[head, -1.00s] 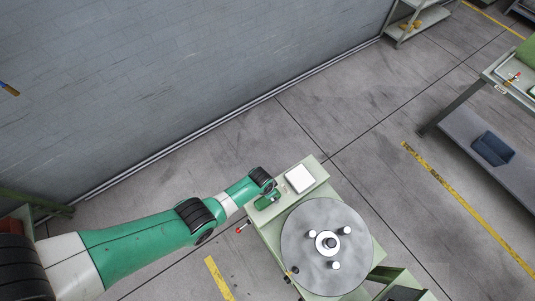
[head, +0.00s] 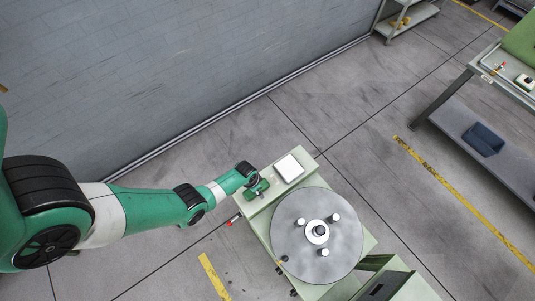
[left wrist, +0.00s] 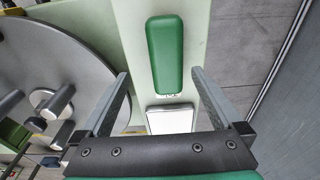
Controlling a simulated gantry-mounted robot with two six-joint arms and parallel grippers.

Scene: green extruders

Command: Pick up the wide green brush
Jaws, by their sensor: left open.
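The wide green brush (left wrist: 165,55) shows its rounded green back in the left wrist view, with a pale edge at its near end. It lies on a light green bench ledge (left wrist: 200,25). In the head view the brush (head: 259,190) is beside my left wrist and partly hidden by it. My left gripper (left wrist: 160,73) is open, with its fingertips apart on either side of the brush's near end in the picture. Nothing is held. I cannot tell how high the fingers are above the brush. My right gripper is not in view.
A white square box (head: 289,168) lies on the ledge beside the brush. A large grey disc (head: 316,260) with several upright pegs stands next to the ledge. A red-tipped lever (head: 231,222) sticks out at the bench's left edge. The wall (head: 170,70) is behind.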

